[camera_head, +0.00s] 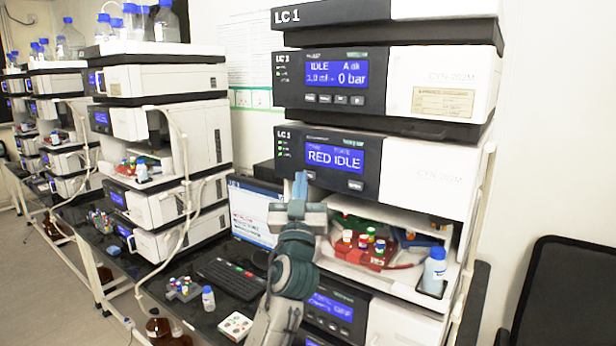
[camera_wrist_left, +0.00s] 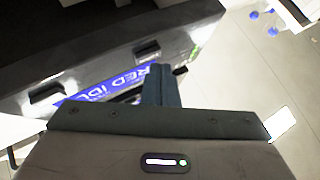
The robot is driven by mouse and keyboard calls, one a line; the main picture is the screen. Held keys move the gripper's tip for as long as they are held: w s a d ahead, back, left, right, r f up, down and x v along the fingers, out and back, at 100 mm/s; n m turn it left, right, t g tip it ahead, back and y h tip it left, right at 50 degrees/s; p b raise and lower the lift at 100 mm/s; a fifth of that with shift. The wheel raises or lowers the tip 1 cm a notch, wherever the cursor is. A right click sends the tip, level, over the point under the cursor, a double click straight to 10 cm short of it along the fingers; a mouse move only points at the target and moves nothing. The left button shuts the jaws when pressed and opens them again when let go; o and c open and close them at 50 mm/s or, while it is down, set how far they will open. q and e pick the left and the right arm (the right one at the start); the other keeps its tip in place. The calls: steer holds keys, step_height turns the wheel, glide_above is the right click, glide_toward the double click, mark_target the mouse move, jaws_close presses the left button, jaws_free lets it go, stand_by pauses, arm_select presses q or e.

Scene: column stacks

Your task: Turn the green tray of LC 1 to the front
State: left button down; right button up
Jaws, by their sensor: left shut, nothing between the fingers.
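The LC 1 stack stands at the right in the head view. Its sampler module (camera_head: 430,180) shows "RED IDLE" on a blue display (camera_head: 335,155), with buttons below it. Under it is an open bay with a red tray (camera_head: 366,257) of vials at the front. A dark green part (camera_head: 345,219) shows behind the red tray, mostly hidden, and a blue part is at its right. My left gripper (camera_head: 301,178) is shut and empty, its tips at the lower left of the display panel. In the left wrist view the shut fingers (camera_wrist_left: 161,85) overlap the panel; contact cannot be told.
A blue-capped bottle (camera_head: 434,272) stands at the bay's right front. A laptop keyboard (camera_head: 233,276), a vial rack (camera_head: 183,288) and a white plate (camera_head: 235,326) lie on the bench to the left. Other stacks stand further left. A dark chair (camera_head: 570,290) is at the right.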

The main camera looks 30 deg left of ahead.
arm_select(q)
steer(key=shift+w+b, duration=0.3)
steer(key=shift+w, duration=0.15)
stand_by(0.3)
steer(key=shift+s, duration=0.85)
steer(key=shift+s+a, duration=0.15)
steer(key=shift+s, duration=1.1)
steer(key=shift+s+a, duration=0.1)
steer(key=shift+s, duration=1.15)
stand_by(3.5)
